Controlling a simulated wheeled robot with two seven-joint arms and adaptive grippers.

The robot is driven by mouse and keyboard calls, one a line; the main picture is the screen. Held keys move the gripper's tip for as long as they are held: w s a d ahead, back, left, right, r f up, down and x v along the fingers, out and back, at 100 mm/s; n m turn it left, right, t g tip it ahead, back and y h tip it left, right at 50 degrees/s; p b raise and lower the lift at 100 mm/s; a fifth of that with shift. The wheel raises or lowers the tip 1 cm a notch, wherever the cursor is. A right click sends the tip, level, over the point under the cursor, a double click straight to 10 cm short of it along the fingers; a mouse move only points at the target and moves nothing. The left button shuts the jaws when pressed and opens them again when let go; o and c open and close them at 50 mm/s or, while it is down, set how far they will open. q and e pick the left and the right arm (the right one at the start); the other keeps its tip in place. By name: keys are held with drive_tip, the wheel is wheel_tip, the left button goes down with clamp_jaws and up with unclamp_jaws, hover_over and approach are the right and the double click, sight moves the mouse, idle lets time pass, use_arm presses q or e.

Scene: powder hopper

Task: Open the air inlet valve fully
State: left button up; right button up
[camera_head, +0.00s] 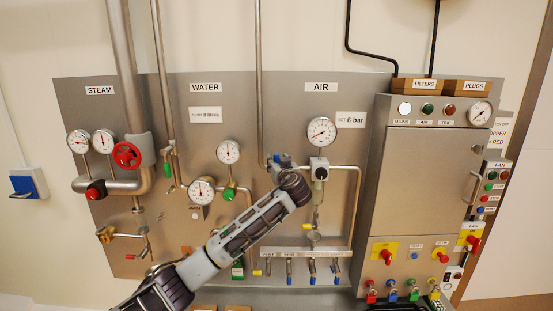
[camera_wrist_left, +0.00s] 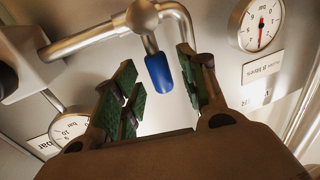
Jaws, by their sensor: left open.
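The air inlet valve (camera_head: 277,160) sits on the pipe under the AIR label, left of the filter unit. In the left wrist view its blue lever (camera_wrist_left: 159,73) hangs from the metal valve body (camera_wrist_left: 142,17). My left gripper (camera_wrist_left: 158,62) is open, with a green-padded finger on each side of the lever and gaps between. I cannot tell how far the lever reaches in between the pads. In the head view my left gripper (camera_head: 287,170) is at the valve and partly hides it. My right gripper is out of view.
A pressure gauge (camera_head: 321,131) and the regulator (camera_head: 319,168) stand close to the right of the valve. A water gauge (camera_head: 228,151) and green-handled valve (camera_head: 230,192) are to the left. Several small outlet valves hang from the manifold (camera_head: 300,253) below. A steel cabinet (camera_head: 425,180) stands at right.

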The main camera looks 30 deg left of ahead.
use_arm(q)
drive_tip(key=shift+p+x, duration=0.3)
drive_tip(key=shift+x, duration=0.85)
clamp_jaws()
